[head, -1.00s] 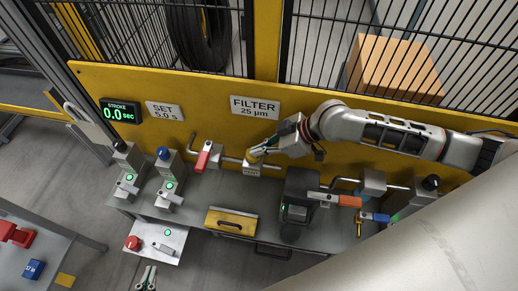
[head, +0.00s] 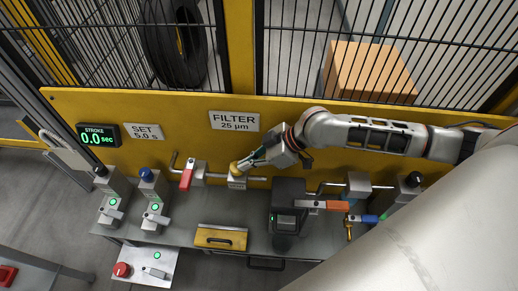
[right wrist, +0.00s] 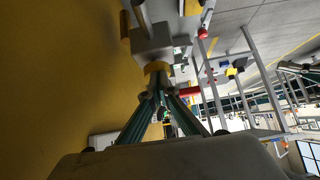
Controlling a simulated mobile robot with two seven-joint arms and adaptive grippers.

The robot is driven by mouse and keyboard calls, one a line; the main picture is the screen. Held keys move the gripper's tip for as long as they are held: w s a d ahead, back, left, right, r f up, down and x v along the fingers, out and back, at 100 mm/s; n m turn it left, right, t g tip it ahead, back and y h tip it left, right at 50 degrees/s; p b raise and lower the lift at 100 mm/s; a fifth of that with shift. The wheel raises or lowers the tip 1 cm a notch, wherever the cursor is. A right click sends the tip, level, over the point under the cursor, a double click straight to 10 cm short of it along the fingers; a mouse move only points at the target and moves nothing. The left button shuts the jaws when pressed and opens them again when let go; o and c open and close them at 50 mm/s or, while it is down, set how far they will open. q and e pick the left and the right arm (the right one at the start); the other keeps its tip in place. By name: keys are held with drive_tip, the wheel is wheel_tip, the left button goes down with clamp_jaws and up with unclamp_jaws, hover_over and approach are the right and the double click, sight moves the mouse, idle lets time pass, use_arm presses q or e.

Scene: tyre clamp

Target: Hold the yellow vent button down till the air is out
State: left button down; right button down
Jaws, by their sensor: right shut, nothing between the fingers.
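The yellow vent button (head: 234,168) sits on a small grey block (head: 237,182) on the pipe in front of the yellow panel, below the filter sign. My right gripper (head: 242,165) comes in from the right, its shut, empty fingertips at the button. In the right wrist view the fingertips (right wrist: 157,92) point at the yellow button (right wrist: 157,67) and overlap its near edge. I cannot tell whether they touch it or how far it is pressed. My left gripper is not in view.
A red-handled valve (head: 187,176) is close left of the button block. A dark unit (head: 288,205) stands right of it, with an orange handle (head: 338,205) beyond. A yellow-fronted drawer (head: 220,237) is below.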

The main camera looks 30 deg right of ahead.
drive_tip(key=v, duration=1.1)
drive_tip(key=shift+w, duration=0.15)
drive_tip(key=shift+r, duration=0.15)
drive_tip(key=shift+a, duration=0.1)
